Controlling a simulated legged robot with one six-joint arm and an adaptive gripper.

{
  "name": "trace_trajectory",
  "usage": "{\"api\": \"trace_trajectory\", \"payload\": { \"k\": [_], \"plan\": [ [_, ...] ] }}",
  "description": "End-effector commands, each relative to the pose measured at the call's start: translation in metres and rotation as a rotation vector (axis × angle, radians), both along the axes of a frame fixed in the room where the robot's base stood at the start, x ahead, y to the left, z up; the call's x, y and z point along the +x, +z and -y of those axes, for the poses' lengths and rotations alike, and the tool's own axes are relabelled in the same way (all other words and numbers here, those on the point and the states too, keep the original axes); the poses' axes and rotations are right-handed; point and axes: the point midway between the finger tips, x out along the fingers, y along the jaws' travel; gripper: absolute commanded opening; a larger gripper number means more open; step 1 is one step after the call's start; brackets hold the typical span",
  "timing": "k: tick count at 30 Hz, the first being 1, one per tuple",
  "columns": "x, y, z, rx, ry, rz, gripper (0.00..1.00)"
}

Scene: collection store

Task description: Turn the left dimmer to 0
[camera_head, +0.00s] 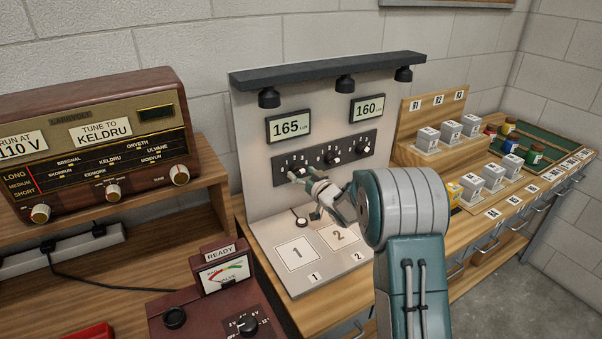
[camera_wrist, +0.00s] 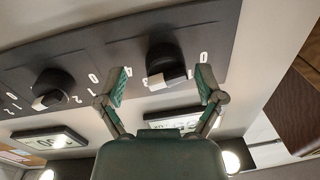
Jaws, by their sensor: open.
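The left dimmer (camera_head: 297,171) is a black knob with a pale pointer, at the left end of the dark dimmer panel (camera_head: 345,153). My gripper (camera_head: 307,177) reaches up to it and partly covers it. In the wrist view, which is upside down, the dimmer (camera_wrist: 163,60) sits between the two fingers of my open gripper (camera_wrist: 162,84), with a visible gap on each side. Its pale pointer faces the lower part of that view, and white digits ring it. The display above the left dimmer (camera_head: 290,126) reads 165 Lux.
Two more dimmers, the middle (camera_head: 332,158) and right (camera_head: 362,149), stand to the right. The right display (camera_head: 369,108) reads 160. Lamps hang from a dark bar (camera_head: 330,70). A radio (camera_head: 100,140) stands at left, a red meter box (camera_head: 205,300) in front, labelled blocks (camera_head: 450,131) at right.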

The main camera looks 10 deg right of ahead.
Motion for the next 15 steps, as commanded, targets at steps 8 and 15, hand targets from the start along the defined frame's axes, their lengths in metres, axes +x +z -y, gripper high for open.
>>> {"api": "trace_trajectory", "payload": {
  "k": [8, 15],
  "plan": [
    [0.0048, -0.0003, -0.0019, 0.001, -0.001, -0.001, 0.87],
    [0.0046, -0.0001, -0.0014, 0.001, -0.001, 0.000, 0.11]
  ]
}}
